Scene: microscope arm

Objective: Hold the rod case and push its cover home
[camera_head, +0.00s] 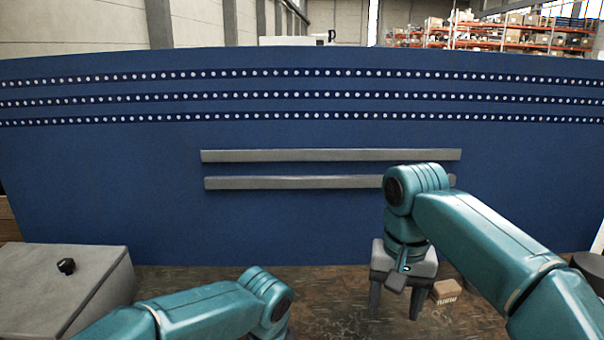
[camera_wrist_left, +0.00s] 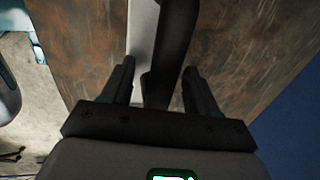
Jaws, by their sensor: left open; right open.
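My left gripper (camera_wrist_left: 159,68) is open in the left wrist view, one finger on each side of a long dark bar-shaped thing (camera_wrist_left: 172,40). This may be the rod case, but I cannot tell for sure. I cannot tell whether the fingers touch it. A pale strip (camera_wrist_left: 142,38) runs beside it. In the head view my left arm reaches in at the bottom left and its gripper is hidden. My right gripper (camera_head: 395,300) points down over the table, open, with nothing seen between its fingers. I cannot make out a cover in either view.
A small wooden block (camera_head: 446,291) lies just right of my right gripper. A blue panel (camera_head: 320,225) with grey rails (camera_head: 330,155) rises behind the brown table (camera_head: 335,300).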

